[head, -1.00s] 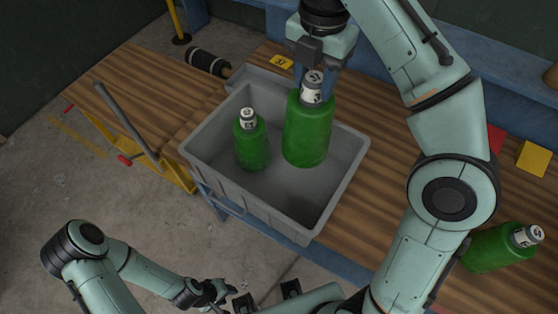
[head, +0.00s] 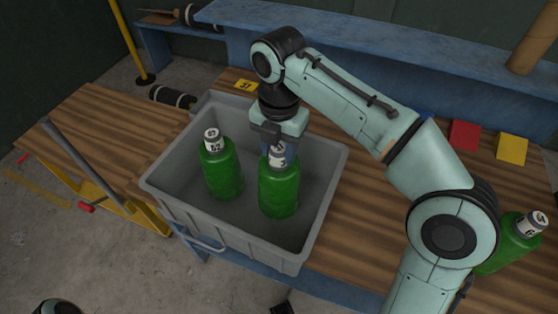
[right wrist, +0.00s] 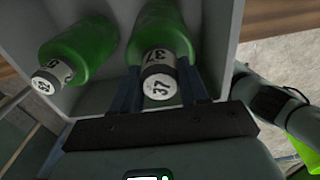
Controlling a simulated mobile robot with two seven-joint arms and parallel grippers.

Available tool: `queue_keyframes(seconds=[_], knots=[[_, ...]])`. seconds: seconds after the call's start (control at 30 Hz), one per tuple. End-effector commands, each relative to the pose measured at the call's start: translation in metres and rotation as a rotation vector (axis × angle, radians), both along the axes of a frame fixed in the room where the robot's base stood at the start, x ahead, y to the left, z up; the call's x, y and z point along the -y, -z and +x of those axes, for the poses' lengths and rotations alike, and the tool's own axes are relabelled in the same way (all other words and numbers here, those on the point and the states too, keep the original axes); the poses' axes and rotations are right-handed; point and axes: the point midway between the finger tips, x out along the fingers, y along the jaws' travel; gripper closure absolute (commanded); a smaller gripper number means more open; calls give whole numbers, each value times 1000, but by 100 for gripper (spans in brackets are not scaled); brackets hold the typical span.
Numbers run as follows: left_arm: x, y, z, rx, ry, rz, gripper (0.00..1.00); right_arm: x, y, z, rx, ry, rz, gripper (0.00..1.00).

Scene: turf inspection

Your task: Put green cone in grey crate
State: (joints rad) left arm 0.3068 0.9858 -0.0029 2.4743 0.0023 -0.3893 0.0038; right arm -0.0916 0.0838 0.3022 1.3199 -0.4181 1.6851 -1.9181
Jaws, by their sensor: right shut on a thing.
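The grey crate (head: 318,222) stands on the wooden bench. My right gripper (head: 278,150) points down into it, shut on the white-and-black neck of a green cone (head: 278,192), which looks like a bottle. This cone is upright inside the crate walls; I cannot tell if its base touches the crate floor. In the right wrist view the held cone (right wrist: 163,30) reads 37 on its cap, between the fingers. A second green cone (head: 221,172) stands in the crate to its left. A third (head: 508,245) is on the bench at the right, partly hidden by my arm. My left gripper is not in view.
A yellow 37 tag (head: 245,85) lies behind the crate. Red (head: 464,135) and yellow (head: 512,148) squares lie at the back right. A dark roll (head: 172,97) is beyond the crate's left corner. A yellow-framed cart (head: 120,205) stands at the left.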

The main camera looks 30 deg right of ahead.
Motion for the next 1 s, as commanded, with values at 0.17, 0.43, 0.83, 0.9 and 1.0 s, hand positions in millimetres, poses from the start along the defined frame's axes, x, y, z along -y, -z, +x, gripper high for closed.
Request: queue_keyframes(seconds=[0.17, 0.43, 0.83, 0.9, 1.0], knots=[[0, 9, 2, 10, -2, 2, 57, 0, 28, -1, -1, 1, -1, 100], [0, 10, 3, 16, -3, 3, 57, 0, 35, 0, 1, 1, 0, 100], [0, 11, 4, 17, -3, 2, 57, 0, 39, 0, -2, 0, 0, 30], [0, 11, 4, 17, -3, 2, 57, 0, 39, 0, -2, 0, 0, 30], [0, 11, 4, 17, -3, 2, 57, 0, 39, 0, -2, 0, 0, 30]])
